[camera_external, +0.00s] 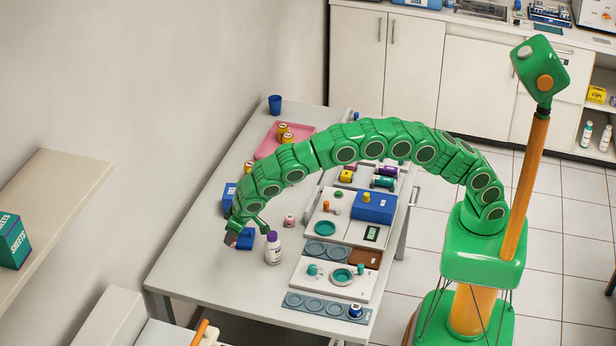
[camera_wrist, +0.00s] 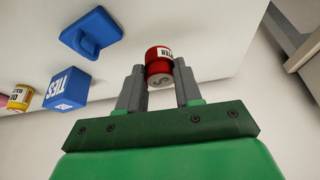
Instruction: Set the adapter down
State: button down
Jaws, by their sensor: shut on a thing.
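The adapter is a small red cylinder with a white label (camera_wrist: 158,66), seen in the wrist view. My gripper (camera_wrist: 158,84) is shut on it, with one grey finger on each side. The label's lettering is only partly readable. In the external view my gripper (camera_external: 232,237) is low at the left side of the grey table (camera_external: 190,265), and the adapter is not clearly visible there. I cannot tell whether the adapter touches the table top.
A blue block with a handle (camera_wrist: 92,32) and a blue lettered box (camera_wrist: 68,88) are close by. A white bottle with a purple cap (camera_external: 273,249) stands right of my gripper. Trays and a blue case (camera_external: 374,207) fill the table's right side. The near left table top is clear.

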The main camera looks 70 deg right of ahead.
jog(key=shift+f, duration=4.4)
jog(key=shift+f, duration=0.1)
jog(key=c, duration=0.8)
grip_release()
jog(key=shift+o, duration=0.2)
jog(key=v, duration=1.2)
